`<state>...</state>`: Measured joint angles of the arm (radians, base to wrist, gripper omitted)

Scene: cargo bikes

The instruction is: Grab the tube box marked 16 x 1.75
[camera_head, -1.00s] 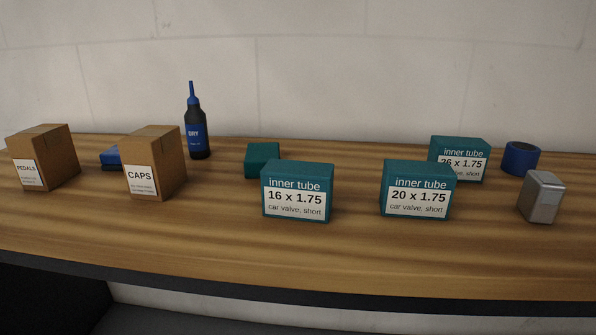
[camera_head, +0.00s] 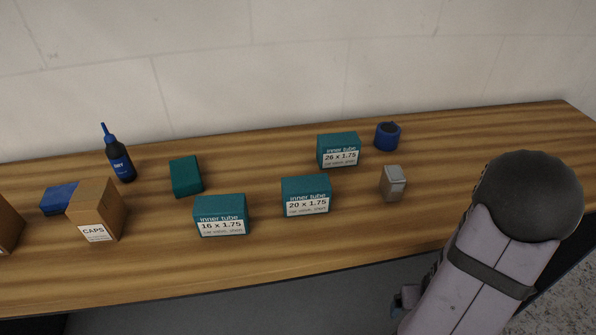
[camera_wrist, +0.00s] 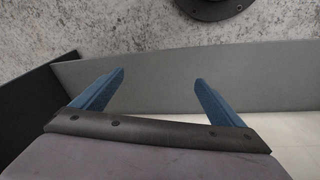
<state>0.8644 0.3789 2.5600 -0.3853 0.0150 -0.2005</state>
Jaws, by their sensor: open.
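The tube box marked 16 x 1.75 (camera_head: 219,215) is a teal box with a white label, standing near the front of the wooden bench, left of the box marked 20 x 1.75 (camera_head: 306,195). Another teal box marked 26 x 1.75 (camera_head: 338,150) stands farther back. In the wrist view my gripper (camera_wrist: 158,82) has its two blue fingers apart with nothing between them. It faces the floor and a grey panel, away from the boxes. In the head view my arm is at the right, and only a small blue part shows low beside it.
A teal box without a visible label (camera_head: 186,176) lies behind the 16 x 1.75 box. The CAPS carton (camera_head: 97,208), a blue item (camera_head: 59,199) and a dark bottle (camera_head: 118,156) stand left. A silver block (camera_head: 393,183) and blue roll (camera_head: 387,136) stand right. Bare wood lies between.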

